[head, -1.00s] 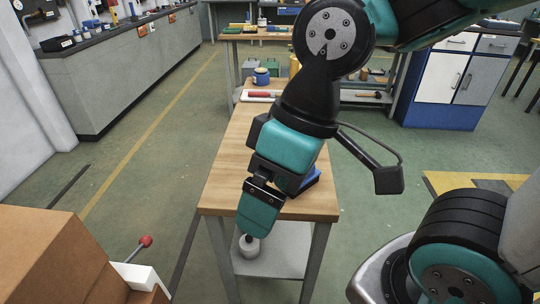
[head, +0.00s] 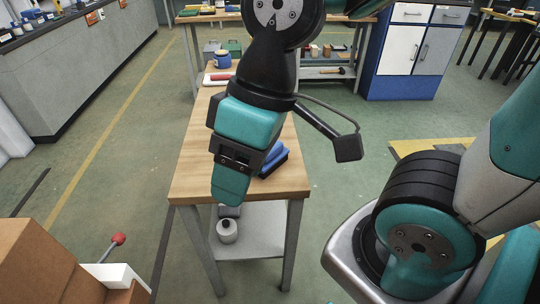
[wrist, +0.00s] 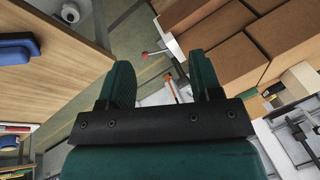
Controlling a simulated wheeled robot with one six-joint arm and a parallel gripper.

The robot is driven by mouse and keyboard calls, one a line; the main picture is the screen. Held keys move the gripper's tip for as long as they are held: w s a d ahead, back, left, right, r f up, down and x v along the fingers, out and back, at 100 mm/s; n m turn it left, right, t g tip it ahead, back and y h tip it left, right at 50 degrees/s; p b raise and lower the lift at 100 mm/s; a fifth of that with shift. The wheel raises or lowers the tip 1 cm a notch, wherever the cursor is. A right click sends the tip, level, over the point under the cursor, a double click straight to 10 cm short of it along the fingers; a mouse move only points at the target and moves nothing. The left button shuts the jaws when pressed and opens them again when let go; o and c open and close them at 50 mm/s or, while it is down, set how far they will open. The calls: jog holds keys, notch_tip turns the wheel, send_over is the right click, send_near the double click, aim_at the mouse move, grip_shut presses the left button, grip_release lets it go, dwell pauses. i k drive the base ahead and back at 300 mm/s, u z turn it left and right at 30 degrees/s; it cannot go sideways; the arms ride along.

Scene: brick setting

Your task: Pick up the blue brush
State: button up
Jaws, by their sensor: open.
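The blue brush (head: 273,161) lies on the wooden table top, just right of my gripper (head: 230,188) in the head view and partly hidden behind it. It shows blue above a darker base. In the wrist view the blue brush (wrist: 16,48) is at the far left edge, partly cut off, well away from the jaws. My gripper (wrist: 162,82) has its two teal fingers apart with nothing between them. It hangs near the front edge of the table (head: 195,160) and points downward.
Cardboard boxes (wrist: 222,50) stand near the gripper, also at the head view's lower left (head: 32,255). A white bottle (head: 227,231) stands on the table's lower shelf. A blue mug (head: 222,60) and a red-handled tool (head: 217,77) are at the table's far end.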

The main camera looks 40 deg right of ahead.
aim_at(278, 154)
jog(key=z, duration=1.35)
jog(key=k, duration=0.8)
jog(key=u, duration=0.6)
jog(key=i, duration=1)
